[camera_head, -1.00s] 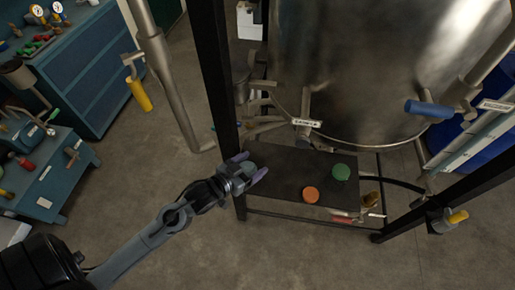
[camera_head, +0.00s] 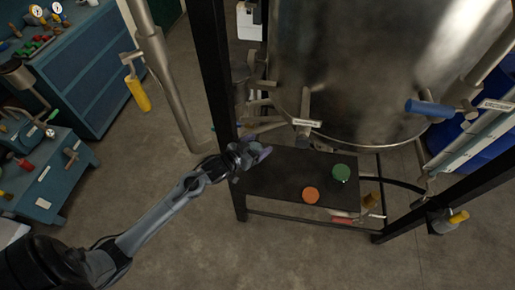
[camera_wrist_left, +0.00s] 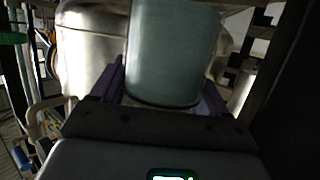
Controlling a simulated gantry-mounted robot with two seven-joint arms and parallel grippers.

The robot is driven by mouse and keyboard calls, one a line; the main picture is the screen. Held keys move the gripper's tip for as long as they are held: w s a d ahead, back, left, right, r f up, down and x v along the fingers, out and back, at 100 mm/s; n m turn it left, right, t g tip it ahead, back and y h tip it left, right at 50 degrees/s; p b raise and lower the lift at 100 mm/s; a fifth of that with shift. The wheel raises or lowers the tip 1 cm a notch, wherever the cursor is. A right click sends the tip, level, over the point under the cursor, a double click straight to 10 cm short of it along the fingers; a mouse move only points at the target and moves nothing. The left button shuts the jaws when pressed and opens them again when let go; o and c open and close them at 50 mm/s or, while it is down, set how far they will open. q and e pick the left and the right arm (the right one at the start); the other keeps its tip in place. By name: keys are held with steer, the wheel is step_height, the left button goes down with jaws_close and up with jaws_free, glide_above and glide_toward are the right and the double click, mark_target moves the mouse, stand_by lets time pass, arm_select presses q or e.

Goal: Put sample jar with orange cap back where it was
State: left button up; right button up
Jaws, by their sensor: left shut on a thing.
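An orange round cap (camera_head: 310,195) shows from above near the front edge of the dark shelf (camera_head: 270,182) under the steel tank; any jar body below it is hard to see. My left gripper (camera_head: 255,151) is over the shelf's back left part, to the left of and behind the orange cap. It is shut on a grey-green, glassy cylinder like a jar body (camera_wrist_left: 175,50), which stands between the purple fingers in the left wrist view. The top of this held jar is out of that view, so its cap colour cannot be told. My right gripper is not in view.
A green cap (camera_head: 340,172) is on the shelf, behind and right of the orange one. The steel tank (camera_head: 385,70) with valve handles hangs over the back of the shelf. A black post (camera_head: 215,80) rises at the shelf's left. The shelf's left front is clear.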

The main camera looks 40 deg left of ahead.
arm_select(q)
steer(key=shift+f, duration=0.8)
steer(key=shift+w+f, duration=0.1)
steer(key=shift+f, duration=0.45)
steer(key=shift+r, duration=0.1)
steer(key=o, duration=1)
steer(key=shift+c, duration=0.2)
